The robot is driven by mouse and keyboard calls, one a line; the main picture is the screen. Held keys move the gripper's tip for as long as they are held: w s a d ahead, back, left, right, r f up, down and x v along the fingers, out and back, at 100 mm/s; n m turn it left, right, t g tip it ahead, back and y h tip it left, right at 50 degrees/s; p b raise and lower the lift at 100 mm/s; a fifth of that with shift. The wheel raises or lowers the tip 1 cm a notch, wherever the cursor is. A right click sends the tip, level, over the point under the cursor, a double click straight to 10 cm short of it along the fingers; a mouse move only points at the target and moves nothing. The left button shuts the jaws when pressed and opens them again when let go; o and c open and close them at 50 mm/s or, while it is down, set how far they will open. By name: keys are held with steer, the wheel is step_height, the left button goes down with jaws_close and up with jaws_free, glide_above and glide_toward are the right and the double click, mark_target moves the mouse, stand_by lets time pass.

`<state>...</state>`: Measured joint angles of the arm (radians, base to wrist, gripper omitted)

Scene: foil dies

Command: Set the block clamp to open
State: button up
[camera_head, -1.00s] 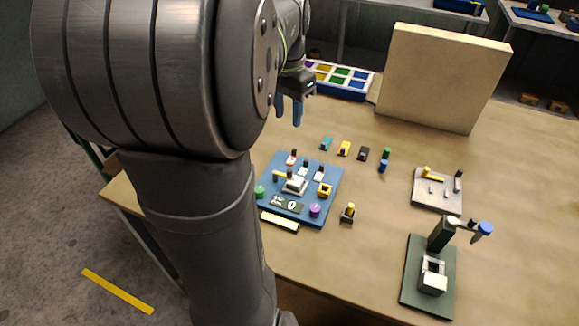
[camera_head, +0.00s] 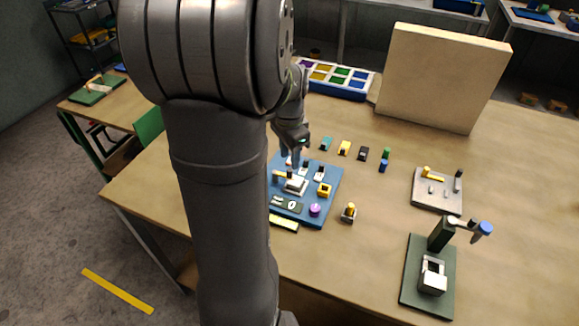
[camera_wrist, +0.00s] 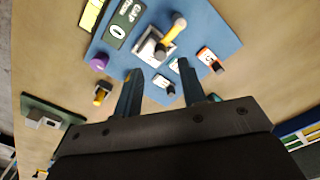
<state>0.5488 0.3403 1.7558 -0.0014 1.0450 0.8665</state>
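A blue board (camera_head: 327,205) lies on the table with small fixtures on it. At its middle is a pale metal block (camera_head: 297,186) with a yellow-handled lever, which I take to be the block clamp; I cannot tell its setting. In the wrist view the clamp's yellow handle (camera_wrist: 173,31) slants up and right from the block. My gripper (camera_wrist: 157,72) is open and empty, its two fingers apart, pointing down over the board. In the head view my gripper (camera_head: 296,160) is above the board's far part. My arm hides the board's left edge there.
Near the clamp are a purple knob (camera_head: 315,210), a yellow fixture (camera_head: 324,190) and small white switches (camera_head: 319,174). A yellow-topped post (camera_head: 349,212) stands right of the board. Several small coloured pieces (camera_head: 344,148) lie behind it. A green-based stand (camera_head: 414,283) is at right.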

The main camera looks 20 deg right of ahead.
mark_target(290, 170)
step_height(290, 170, down, 5)
steer(key=shift+r, duration=0.1)
stand_by(0.3)
jaws_close()
